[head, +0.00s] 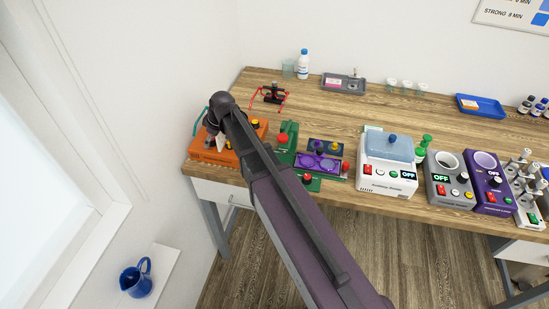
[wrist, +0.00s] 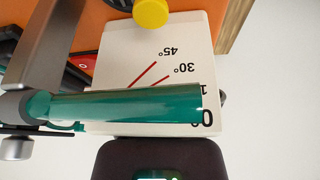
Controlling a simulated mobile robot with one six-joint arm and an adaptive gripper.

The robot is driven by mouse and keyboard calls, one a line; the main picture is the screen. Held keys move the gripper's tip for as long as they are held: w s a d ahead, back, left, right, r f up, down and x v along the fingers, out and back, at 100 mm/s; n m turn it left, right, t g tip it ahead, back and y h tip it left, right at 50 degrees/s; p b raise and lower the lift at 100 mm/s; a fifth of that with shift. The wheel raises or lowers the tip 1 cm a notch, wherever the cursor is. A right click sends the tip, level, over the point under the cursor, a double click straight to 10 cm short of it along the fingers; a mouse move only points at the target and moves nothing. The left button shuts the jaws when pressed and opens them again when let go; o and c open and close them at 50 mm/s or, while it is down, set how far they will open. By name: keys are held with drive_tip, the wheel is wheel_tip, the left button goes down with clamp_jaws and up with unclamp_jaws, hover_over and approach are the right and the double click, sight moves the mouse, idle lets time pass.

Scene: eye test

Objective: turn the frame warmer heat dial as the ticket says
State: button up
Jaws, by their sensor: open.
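My gripper (head: 213,132) is at the far left of the bench, over the orange unit (head: 204,154), seen partly behind my arm. It is open, and I see nothing held. A grey unit (head: 437,189) and a purple unit (head: 484,206) at the right each have a round top opening, an OFF display, a red switch and small controls. Their labels are too small to tell which is the frame warmer. A card in the blue tray (head: 497,109) and one in the grey tray (head: 360,90) are unreadable; I cannot tell which is the ticket.
In the wrist view a teal rod (wrist: 120,105) crosses a white angle scale (wrist: 188,48) beside a yellow knob (wrist: 150,12). A white unit with a blue lid (head: 388,148) stands left of the grey one. Bottles crowd the right. The bench's back middle has bare wood.

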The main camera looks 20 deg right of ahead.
drive_tip(key=n+g+y, duration=0.1)
drive_tip(key=n, duration=0.3)
drive_tip(key=shift+w, duration=0.1)
drive_tip(key=n+g, duration=0.2)
drive_tip(key=n, duration=0.2)
drive_tip(key=p+v, duration=1.3)
drive_tip(key=v, duration=0.1)
drive_tip(key=s+d+f+m+h+b, duration=0.2)
drive_tip(key=s+d+m, duration=0.3)
drive_tip(key=s+m, duration=0.4)
drive_tip(key=s+d+f+m+h+b, duration=0.2)
drive_tip(key=s+d+f+m, duration=0.2)
drive_tip(key=s+m, duration=0.5)
drive_tip(key=shift+s+d+m, duration=0.4)
drive_tip(key=shift+s+d, duration=0.85)
drive_tip(key=shift+s, duration=0.6)
